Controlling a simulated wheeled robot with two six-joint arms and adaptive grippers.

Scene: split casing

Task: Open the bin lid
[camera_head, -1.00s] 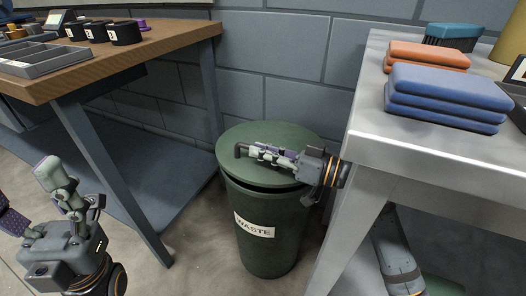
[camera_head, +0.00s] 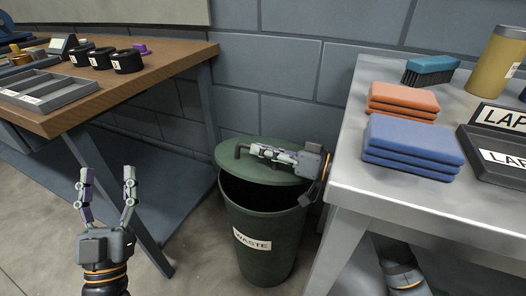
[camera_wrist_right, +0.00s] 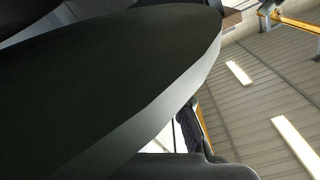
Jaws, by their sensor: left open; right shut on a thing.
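The green waste bin (camera_head: 258,236) stands on the floor between the two tables, with a white WASTE label on its front. Its green lid (camera_head: 232,153) is tilted up at the front, and a dark gap shows between lid and rim. My right gripper (camera_head: 248,150) is shut on the lid handle (camera_head: 238,152) on top. In the right wrist view the lid's dark surface and edge (camera_wrist_right: 170,100) fill much of the picture. My left gripper (camera_head: 108,178) is open and empty, fingers up, in front of the left table, apart from the bin.
The wooden table (camera_head: 150,62) at left bears a grey tray (camera_head: 45,92) and black containers (camera_head: 127,61). The metal table (camera_head: 345,180) at right bears blue pads (camera_head: 410,142), orange pads (camera_head: 402,100), a brush (camera_head: 430,70) and a dark tray (camera_head: 500,160). Its edge is close to my right arm.

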